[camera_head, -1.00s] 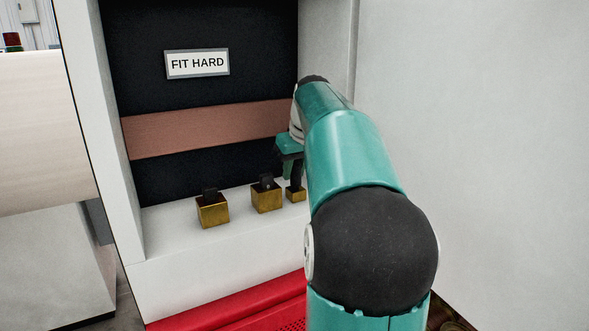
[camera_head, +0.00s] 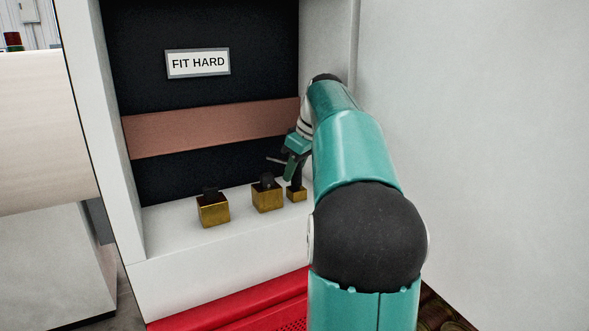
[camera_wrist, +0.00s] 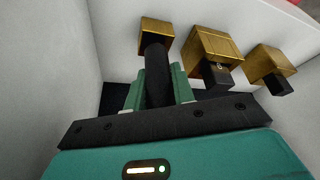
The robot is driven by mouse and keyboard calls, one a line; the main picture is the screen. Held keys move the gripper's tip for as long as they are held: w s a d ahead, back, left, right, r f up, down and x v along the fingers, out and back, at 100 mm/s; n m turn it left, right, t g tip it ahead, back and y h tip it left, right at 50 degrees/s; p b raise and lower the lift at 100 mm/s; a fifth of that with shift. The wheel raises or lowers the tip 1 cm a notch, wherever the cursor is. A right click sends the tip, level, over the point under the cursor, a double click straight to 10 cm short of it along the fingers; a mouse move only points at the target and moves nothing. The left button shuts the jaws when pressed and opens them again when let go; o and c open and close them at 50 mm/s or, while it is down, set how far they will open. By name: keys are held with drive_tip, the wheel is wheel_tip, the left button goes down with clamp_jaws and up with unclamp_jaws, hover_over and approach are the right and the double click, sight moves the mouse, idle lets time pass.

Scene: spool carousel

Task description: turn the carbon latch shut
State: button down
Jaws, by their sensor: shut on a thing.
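The carbon latch shows as a black bar (camera_wrist: 157,72) standing out from the rightmost small gold block (camera_head: 297,194). In the wrist view this gold block (camera_wrist: 157,33) is at the top centre, with the bar running from it down between my two green fingers. My gripper (camera_wrist: 159,88) is shut on the black bar. In the head view my gripper (camera_head: 295,172) is tilted over the block, and the arm hides part of the grip. I cannot read from the frames how far the latch is turned.
Two larger gold blocks, the middle one (camera_head: 267,198) and the left one (camera_head: 212,211), stand beside it on the white ledge (camera_head: 175,222), each with a short black piece. A FIT HARD sign (camera_head: 198,63) is on the back panel. A white wall (camera_head: 480,120) stands at the right.

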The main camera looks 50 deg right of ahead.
drive_tip(key=shift+r+n, duration=0.15)
drive_tip(key=shift+n, duration=0.15)
drive_tip(key=c, duration=1.2)
unclamp_jaws()
drive_tip(key=shift+o, duration=0.2)
drive_tip(key=shift+r, duration=0.3)
wheel_tip(320, 180, up, 3)
drive_tip(key=shift+w+f, duration=0.1)
drive_tip(key=shift+f, duration=0.1)
drive_tip(key=s+a+r, duration=0.9)
drive_tip(key=s, duration=0.2)
drive_tip(key=shift+r, duration=0.35)
